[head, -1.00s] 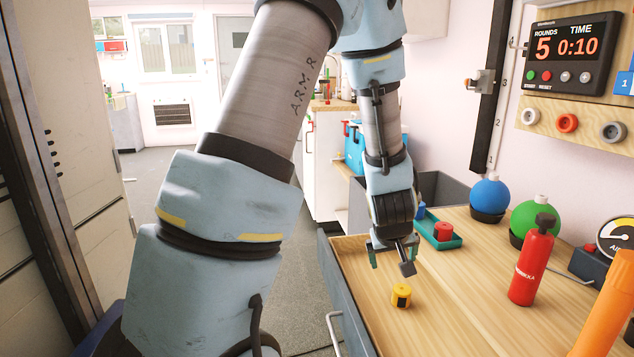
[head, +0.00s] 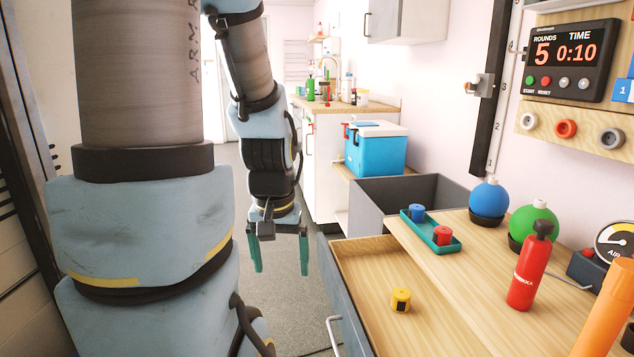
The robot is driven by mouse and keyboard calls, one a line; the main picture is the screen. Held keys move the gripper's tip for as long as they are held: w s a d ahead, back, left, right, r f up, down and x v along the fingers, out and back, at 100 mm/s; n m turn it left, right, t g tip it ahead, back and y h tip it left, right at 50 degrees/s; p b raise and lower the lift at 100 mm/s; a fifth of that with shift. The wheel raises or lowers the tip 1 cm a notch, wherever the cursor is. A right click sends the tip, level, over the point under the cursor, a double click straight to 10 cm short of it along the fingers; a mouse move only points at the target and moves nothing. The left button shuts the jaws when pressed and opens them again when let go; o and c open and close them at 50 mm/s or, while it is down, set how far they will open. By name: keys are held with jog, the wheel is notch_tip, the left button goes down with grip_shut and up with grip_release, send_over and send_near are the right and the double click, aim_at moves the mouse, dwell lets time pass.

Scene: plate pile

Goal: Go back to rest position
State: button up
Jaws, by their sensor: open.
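My gripper (head: 279,256) hangs at the end of my arm, left of the wooden workbench and over the grey floor. Its two green fingers point down and stand apart, with nothing between them. A teal tray (head: 436,243) on the raised wooden top holds a blue piece (head: 417,212) and a red piece (head: 442,235).
A red extinguisher-like bottle (head: 529,268), a green ball (head: 534,222), a blue ball (head: 489,200) and an orange cylinder (head: 606,310) stand on the right. A grey bin (head: 385,209) and a blue cooler (head: 375,153) are behind. Floor (head: 290,300) below my gripper is clear.

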notch_tip(320, 180, up, 15)
jog(key=p, duration=1.3)
jog(key=shift+p, duration=0.35)
